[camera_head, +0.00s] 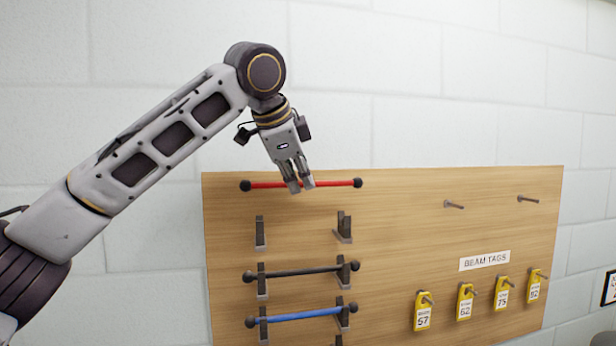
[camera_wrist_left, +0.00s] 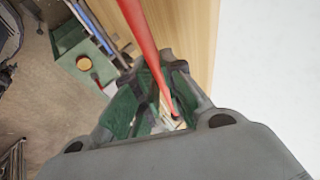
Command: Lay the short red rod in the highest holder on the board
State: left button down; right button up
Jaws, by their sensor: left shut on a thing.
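The short red rod (camera_head: 332,183) with dark ball ends is level in front of the top of the wooden board (camera_head: 400,230). My left gripper (camera_head: 298,187) comes down from above and is shut on the rod near its middle. The rod (camera_wrist_left: 143,32) also runs between the fingers of my left gripper (camera_wrist_left: 158,105) in the left wrist view. The highest holder (camera_head: 343,228) is a pair of dark brackets, empty, below the rod. The rod is apart from these brackets. My right gripper is not in view.
Below the empty pair, a black rod (camera_head: 300,272) and a blue rod (camera_head: 300,316) lie in lower holders. At the right are two bare pegs (camera_head: 453,204) and several yellow tags (camera_head: 423,311) on pegs under a "BEAM TAGS" label (camera_head: 485,260).

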pick_arm(q)
jog(key=shift+w+d+r, duration=0.1)
jog(key=shift+w+d, duration=0.05)
jog(key=shift+w, duration=0.1)
jog(key=shift+s+f+b, duration=0.15)
jog(key=shift+f+b, duration=0.25)
jog(key=shift+f, duration=1.55)
jog(key=shift+s+f+b, duration=0.15)
jog(key=shift+f+b, duration=0.25)
jog(key=shift+f, duration=1.5)
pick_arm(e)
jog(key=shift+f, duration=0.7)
